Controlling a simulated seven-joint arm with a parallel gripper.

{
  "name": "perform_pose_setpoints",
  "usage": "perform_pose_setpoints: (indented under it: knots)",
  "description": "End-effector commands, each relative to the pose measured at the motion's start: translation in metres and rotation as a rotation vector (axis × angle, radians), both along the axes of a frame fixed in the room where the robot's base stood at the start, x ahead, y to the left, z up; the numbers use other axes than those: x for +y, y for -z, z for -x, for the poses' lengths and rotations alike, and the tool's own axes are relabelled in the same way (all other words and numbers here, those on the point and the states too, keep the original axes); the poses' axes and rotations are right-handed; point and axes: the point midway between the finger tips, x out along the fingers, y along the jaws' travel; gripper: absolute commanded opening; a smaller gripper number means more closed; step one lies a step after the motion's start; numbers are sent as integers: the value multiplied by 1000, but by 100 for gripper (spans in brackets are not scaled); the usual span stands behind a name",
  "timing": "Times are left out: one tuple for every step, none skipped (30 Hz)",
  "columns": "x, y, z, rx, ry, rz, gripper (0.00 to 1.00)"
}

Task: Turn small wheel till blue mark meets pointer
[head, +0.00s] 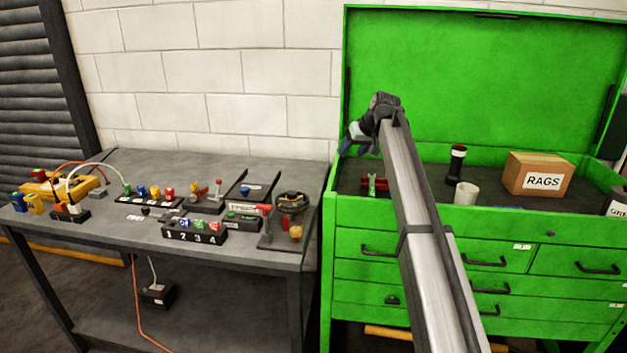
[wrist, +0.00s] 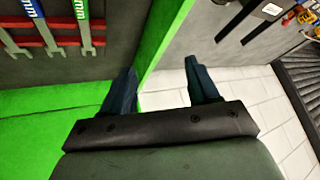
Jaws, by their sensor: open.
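A small dark wheel (head: 292,199) stands on a grey stand at the right end of the workbench, with a yellow-orange knob (head: 296,232) low in front of it. No blue mark or pointer can be made out on it at this size. My gripper (head: 358,143) is up and to the right of the wheel, over the left edge of the green tool chest and well apart from the wheel. In the wrist view my gripper's two dark fingers (wrist: 160,82) are spread, with nothing between them. The wheel cannot be made out in the wrist view.
The workbench (head: 240,262) carries several colored knobs, switches, a numbered block (head: 195,232) and cables. The green tool chest (head: 350,225) holds a rags box (head: 539,174), a white cup (head: 466,194), a dark flashlight-like object (head: 456,163) and wrenches in a red rack (wrist: 60,45).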

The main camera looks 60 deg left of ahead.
Motion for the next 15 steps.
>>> perform_pose_setpoints:
  knots:
    - [15, -2, 20, -1, -24, -1, 60]
    - [22, -3, 28, -1, -33, -1, 60]
    - [30, -4, 40, -3, -47, -2, 60]
    - [36, -5, 49, -3, -57, -1, 60]
    - [42, -6, 56, -3, -66, -2, 60]
    - [49, -7, 68, -4, -78, -1, 60]
    - [54, -8, 76, -3, -88, 2, 60]
    - [58, -9, 83, -2, -98, 6, 60]
    - [65, -9, 94, -2, -111, 10, 60]
    - [69, -9, 103, -4, -129, 19, 60]
    - [72, -9, 111, -5, -147, 27, 60]
    - [76, -10, 122, -13, -182, 44, 60]
    - [79, -9, 130, -19, -215, 58, 60]
    - [77, -8, 131, -30, -243, 72, 60]
    - [75, -7, 133, -42, -282, 91, 60]
